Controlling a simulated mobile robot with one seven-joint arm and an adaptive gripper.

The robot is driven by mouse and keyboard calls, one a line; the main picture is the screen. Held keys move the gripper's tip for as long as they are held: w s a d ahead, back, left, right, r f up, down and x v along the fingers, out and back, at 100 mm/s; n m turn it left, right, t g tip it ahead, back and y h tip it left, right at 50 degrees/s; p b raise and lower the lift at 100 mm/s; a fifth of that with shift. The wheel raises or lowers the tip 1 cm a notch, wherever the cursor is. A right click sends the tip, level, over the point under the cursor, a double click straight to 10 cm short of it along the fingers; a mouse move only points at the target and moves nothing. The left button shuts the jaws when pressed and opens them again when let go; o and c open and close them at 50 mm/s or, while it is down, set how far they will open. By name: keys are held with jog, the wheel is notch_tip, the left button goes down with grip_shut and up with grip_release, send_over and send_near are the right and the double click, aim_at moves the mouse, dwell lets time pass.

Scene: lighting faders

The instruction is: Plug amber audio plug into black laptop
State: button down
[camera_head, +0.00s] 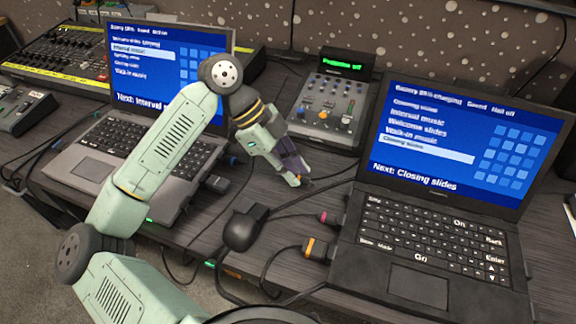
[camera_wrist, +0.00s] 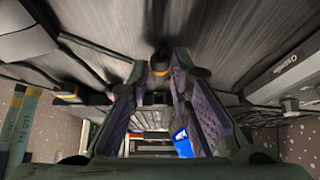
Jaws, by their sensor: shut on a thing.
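The black laptop (camera_head: 440,235) stands open at the right with its blue screen lit. My gripper (camera_head: 297,180) is low over the table, left of this laptop and in front of the small mixer. It is shut on a small black plug with an amber ring (camera_wrist: 158,68), which shows between the fingertips (camera_wrist: 160,78) in the wrist view. In the head view only a speck of amber shows at the fingertips. The held plug is apart from the laptop. The laptop's side sockets are too small to make out.
A larger amber-banded connector (camera_head: 314,247) and a pink-banded plug (camera_head: 328,218) sit at the black laptop's left side. A grey laptop (camera_head: 88,165) stands left, a small mixer (camera_head: 326,112) behind.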

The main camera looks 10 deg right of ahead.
aim_at(297, 176)
jog(key=shift+s+d+p, duration=0.15)
jog(key=shift+s+d, duration=0.35)
jog(key=shift+d, duration=0.25)
jog(key=shift+s+d+p, duration=0.2)
jog(key=shift+s+d, duration=0.35)
jog(key=shift+d, duration=0.25)
jog(key=shift+s+d+p, duration=0.15)
jog(key=shift+s+d, duration=0.35)
jog(key=shift+d, duration=0.25)
jog(key=shift+s+d+b, duration=0.65)
jog(key=shift+s+d, duration=0.05)
jog(key=shift+d, duration=0.3)
dwell(1.5)
jog(key=c, duration=1.6)
grip_release()
jog(key=shift+d, duration=0.1)
jog(key=shift+c, duration=0.2)
jog(key=shift+o, duration=1.2)
jog(key=shift+w+a, duration=0.1)
jog(key=shift+a, duration=0.1)
jog(key=shift+w+a+r, duration=0.15)
jog(key=shift+r, duration=0.2)
jog(key=v, duration=1.1)
